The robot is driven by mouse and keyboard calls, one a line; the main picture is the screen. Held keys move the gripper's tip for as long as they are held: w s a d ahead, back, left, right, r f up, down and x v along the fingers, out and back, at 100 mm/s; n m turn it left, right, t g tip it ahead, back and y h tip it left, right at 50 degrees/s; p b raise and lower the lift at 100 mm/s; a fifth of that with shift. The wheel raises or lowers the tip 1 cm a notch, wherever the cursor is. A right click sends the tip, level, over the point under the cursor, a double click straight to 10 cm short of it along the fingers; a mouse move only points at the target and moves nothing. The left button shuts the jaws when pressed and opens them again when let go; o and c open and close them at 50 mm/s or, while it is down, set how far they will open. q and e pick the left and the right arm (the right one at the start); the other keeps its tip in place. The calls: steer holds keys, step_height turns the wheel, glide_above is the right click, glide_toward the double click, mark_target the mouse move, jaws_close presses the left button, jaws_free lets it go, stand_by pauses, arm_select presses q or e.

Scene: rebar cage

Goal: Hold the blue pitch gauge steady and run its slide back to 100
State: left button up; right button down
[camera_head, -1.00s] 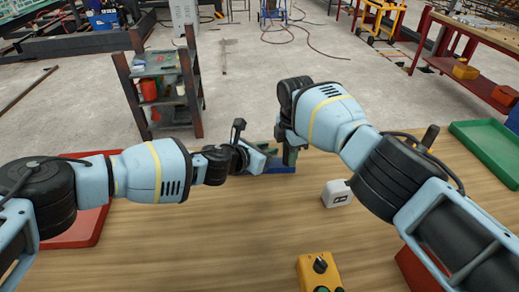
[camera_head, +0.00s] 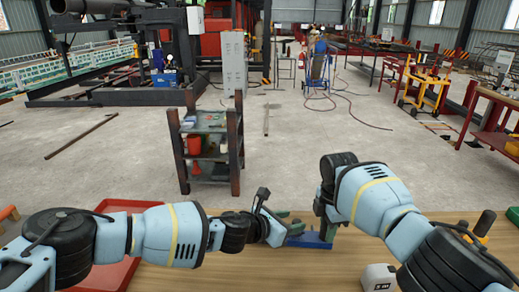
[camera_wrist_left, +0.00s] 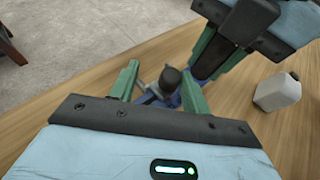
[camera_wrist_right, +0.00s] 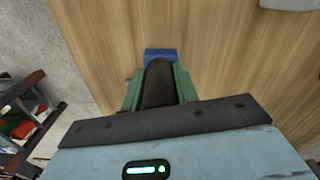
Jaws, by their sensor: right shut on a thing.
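The blue pitch gauge (camera_head: 309,241) lies on the wooden table, low in the head view, largely hidden by my grippers. Its blue end (camera_wrist_right: 160,54) shows in the right wrist view. My right gripper (camera_head: 328,230) comes down from above at the gauge's right part, shut on its dark upright handle (camera_wrist_right: 158,84). My left gripper (camera_wrist_left: 160,88) is at the gauge's left side with its green fingers apart. A dark round knob (camera_wrist_left: 170,76) shows between or just beyond those fingers; I cannot tell whether they touch it. The slide's scale cannot be read.
A red tray (camera_head: 105,276) lies at the left. A dark shelf cart (camera_head: 208,150) stands on the floor beyond the table.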

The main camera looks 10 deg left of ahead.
arm_select(q)
steer(key=w+a+v, duration=0.1)
steer(key=v, duration=1.1)
steer(key=w+a+r+m+t+y, duration=0.1)
steer(key=w+r+m+y, duration=0.3)
steer(key=m, duration=1.1)
steer(key=w+a+r+m+t+y, duration=0.1)
steer(key=w+r+m+y, duration=0.4)
steer(key=w+r+m, duration=0.5)
steer(key=w+m, duration=0.1)
steer(key=m, duration=0.5)
steer(key=shift+w+a+r+m+t, duration=0.2)
steer(key=shift+r+m+t, duration=0.1)
steer(key=shift+r, duration=0.1)
